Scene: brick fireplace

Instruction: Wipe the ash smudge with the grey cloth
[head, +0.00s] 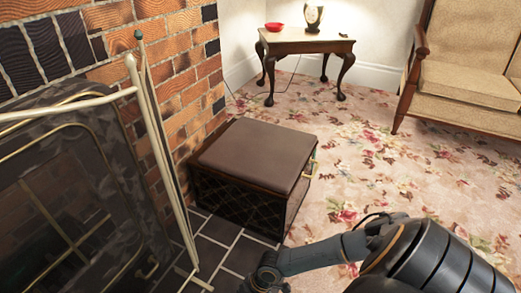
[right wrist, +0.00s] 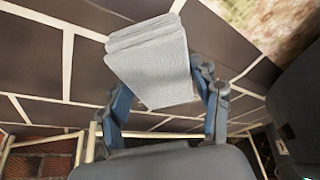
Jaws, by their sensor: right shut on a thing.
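The grey cloth (right wrist: 150,60) is a folded, layered pad in the right wrist view. My right gripper (right wrist: 165,98) is shut on it, with one blue finger on each side, above dark tiles with pale joints. In the head view my right arm comes in from the lower right, and the right gripper (head: 266,280) is at the bottom edge over the dark tiled hearth (head: 240,256). The cloth does not show in the head view. I cannot make out an ash smudge in either view. My left gripper is not in view.
A brown padded box stool (head: 258,155) stands beside the brick wall (head: 180,80). A fire screen with a pale metal frame (head: 85,108) stands at the left. A side table (head: 306,44) and an armchair (head: 470,80) stand at the back. The floral carpet (head: 375,165) has free room.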

